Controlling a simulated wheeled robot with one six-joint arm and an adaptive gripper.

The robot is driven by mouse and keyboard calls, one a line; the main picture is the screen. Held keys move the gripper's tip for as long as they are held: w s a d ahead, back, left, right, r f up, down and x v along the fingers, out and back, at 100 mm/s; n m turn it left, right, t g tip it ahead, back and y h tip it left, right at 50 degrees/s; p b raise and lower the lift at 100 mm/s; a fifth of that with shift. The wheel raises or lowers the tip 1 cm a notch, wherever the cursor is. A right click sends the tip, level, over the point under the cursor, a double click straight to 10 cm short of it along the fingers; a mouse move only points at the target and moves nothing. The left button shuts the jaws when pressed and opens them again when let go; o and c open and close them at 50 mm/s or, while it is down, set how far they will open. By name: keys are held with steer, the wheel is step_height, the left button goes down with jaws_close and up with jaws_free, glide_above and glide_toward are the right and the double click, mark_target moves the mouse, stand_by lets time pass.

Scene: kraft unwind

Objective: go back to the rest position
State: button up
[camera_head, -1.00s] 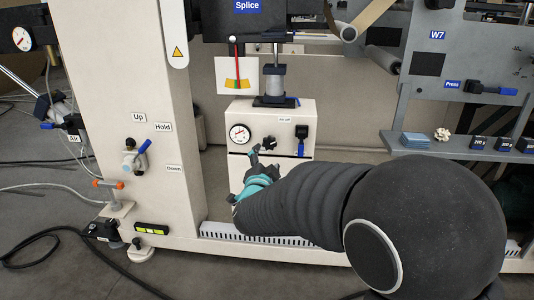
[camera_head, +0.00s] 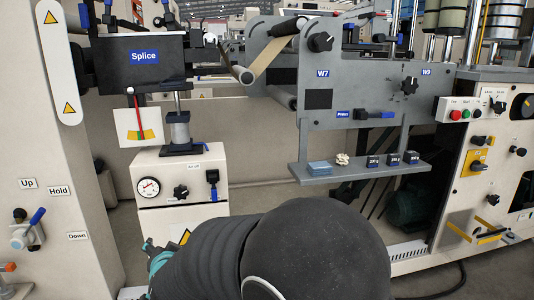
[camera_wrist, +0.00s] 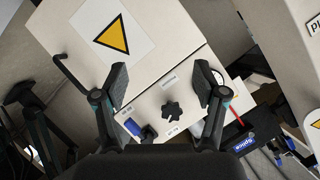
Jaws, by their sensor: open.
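My gripper (camera_wrist: 160,90) is open and empty in the wrist view, its two dark fingers apart. Beyond the fingers is the front of a cream cabinet (camera_wrist: 145,50) with a yellow warning triangle, a black star knob (camera_wrist: 173,111) and a blue-handled valve (camera_wrist: 134,128). The fingers look apart from the knob. In the head view, my gripper (camera_head: 152,255) is at the lower left, in front of the cabinet (camera_head: 182,163) and below its gauge; my dark arm hides part of it.
A grey shelf (camera_head: 345,177) holds a blue stack, a pale lump and small dark blocks. The Splice unit (camera_head: 130,60) is above the cabinet. A machine with buttons (camera_head: 465,115) stands at the right. A cream column with Up, Hold and Down labels (camera_head: 60,190) is at the left.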

steer(key=s+d+f+n+g+p, duration=0.1)
steer(key=s+d+f+n+g, duration=0.3)
steer(key=s, duration=0.4)
steer(key=s+d+r+n+g+h+p, duration=0.1)
steer(key=s+d+r+g, duration=0.15)
steer(key=d, duration=0.35)
steer(key=s+d+r+n+g+h+p, duration=0.1)
steer(key=s+d+r+g, duration=0.15)
steer(key=d, duration=0.35)
steer(key=s+d+r+m+h+p, duration=0.1)
steer(key=s+d+r, duration=0.3)
steer(key=d, duration=0.5)
steer(key=s+d+r+m+t+h+p, duration=0.1)
steer(key=s+d+r+p, duration=0.3)
steer(key=d, duration=0.6)
steer(key=s+d+r+m+t+h+p, duration=0.1)
steer(key=s+d+r+h+p, duration=0.1)
steer(key=s+d+r, duration=0.3)
steer(key=d+r, duration=0.2)
steer(key=d, duration=0.2)
steer(key=shift+d+r+m+p, duration=0.15)
steer(key=shift+r+m+p, duration=0.2)
steer(key=shift+r+m, duration=0.05)
stand_by(1.0)
